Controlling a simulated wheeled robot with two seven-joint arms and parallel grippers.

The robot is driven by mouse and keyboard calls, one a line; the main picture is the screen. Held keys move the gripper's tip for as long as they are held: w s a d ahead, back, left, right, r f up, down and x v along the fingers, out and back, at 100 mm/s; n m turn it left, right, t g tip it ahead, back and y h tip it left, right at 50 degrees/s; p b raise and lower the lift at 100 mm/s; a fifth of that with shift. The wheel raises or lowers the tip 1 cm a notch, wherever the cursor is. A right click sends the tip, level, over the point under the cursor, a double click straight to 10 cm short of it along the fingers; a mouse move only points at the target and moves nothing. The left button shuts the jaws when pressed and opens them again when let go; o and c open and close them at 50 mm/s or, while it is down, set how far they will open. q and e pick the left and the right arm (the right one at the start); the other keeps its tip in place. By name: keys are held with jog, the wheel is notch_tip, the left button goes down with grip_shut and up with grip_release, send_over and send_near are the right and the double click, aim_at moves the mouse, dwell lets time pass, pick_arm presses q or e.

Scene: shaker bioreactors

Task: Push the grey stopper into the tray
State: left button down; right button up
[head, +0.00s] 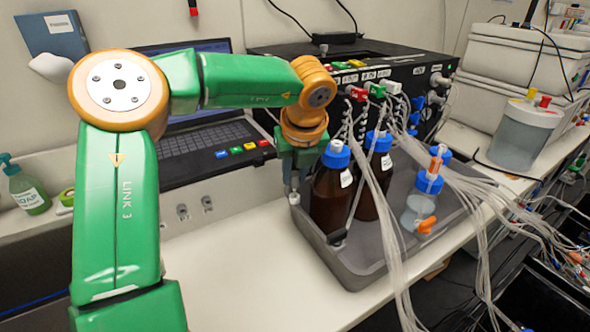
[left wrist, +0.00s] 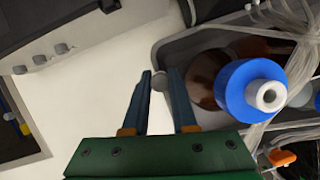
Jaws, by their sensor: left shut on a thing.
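The grey stopper (head: 294,198) is a small light-grey piece at the left edge of the tray in the head view. In the left wrist view the stopper (left wrist: 159,81) shows as a round grey end between the fingertips. My left gripper (head: 293,180) points down beside the tray's left wall and is shut on it; its two blue-grey fingers (left wrist: 161,84) show in the left wrist view. The grey tray (head: 375,268) stands on the white bench and also fills the right of the left wrist view (left wrist: 216,40). Whether the stopper touches the tray wall is unclear. My right gripper is not in view.
Two brown bottles with blue caps (head: 335,155) stand in the tray close right of the gripper. White bench (head: 230,270) is clear in front.

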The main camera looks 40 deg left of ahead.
pick_arm(q)
jog(key=shift+f, duration=0.45)
jog(key=shift+r, duration=0.15)
jog(key=shift+b, duration=0.45)
jog(key=shift+f+b, duration=1.05)
jog(key=shift+b, duration=0.2)
dwell(0.9)
jog(key=c, duration=0.6)
grip_release()
jog(key=shift+c, duration=0.2)
jog(key=shift+r, duration=0.1)
jog(key=shift+r, duration=0.1)
